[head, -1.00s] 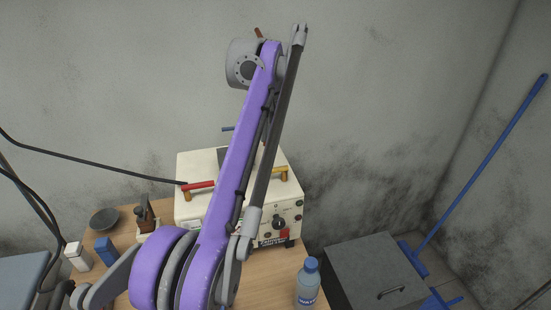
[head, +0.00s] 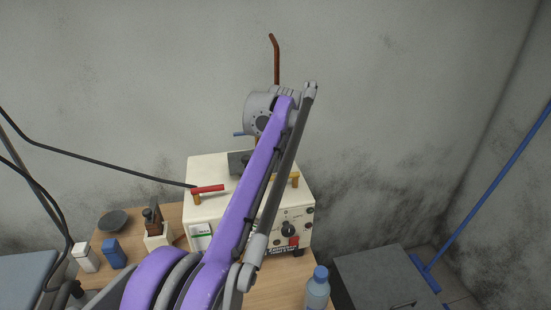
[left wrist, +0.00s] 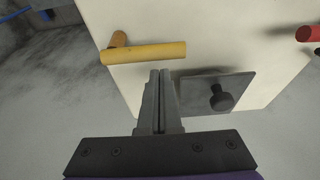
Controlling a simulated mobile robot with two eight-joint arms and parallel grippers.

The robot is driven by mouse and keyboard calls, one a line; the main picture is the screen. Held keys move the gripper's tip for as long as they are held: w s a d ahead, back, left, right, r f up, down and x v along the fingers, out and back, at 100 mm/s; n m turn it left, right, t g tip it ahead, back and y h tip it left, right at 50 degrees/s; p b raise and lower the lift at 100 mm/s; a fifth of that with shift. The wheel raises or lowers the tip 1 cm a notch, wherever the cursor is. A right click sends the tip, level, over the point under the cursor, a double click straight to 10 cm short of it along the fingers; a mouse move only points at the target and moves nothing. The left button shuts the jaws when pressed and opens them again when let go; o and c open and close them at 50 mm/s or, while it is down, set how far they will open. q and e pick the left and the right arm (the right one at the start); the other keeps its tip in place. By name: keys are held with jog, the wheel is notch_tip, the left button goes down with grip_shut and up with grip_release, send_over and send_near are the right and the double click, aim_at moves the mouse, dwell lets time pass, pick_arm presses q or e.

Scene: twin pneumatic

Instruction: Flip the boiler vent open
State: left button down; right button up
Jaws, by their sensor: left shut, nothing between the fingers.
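The boiler is a cream box (head: 208,170) on the table, with a red handle (head: 208,189) and a yellow handle (head: 294,179). A grey square plate (head: 238,160), apparently the vent, is on its top; my arm partly covers it in the head view. In the left wrist view the plate (left wrist: 242,87) carries a dark knob (left wrist: 221,97), beside the yellow handle (left wrist: 145,53). My left gripper (left wrist: 160,74) is shut and empty, its tips between the yellow handle and the plate. I cannot tell whether they touch either. My right gripper is not in view.
A copper pipe (head: 276,60) rises behind the boiler. A bottle (head: 317,289) stands at the table's front right. A bowl (head: 113,221), a blue container (head: 115,253) and a white container (head: 87,258) are at left. A grey box (head: 385,278) stands to the right.

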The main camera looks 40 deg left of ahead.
pick_arm(q)
jog(key=shift+s+d+r, duration=0.2)
jog(key=shift+s+d, duration=0.3)
jog(key=shift+d, duration=0.15)
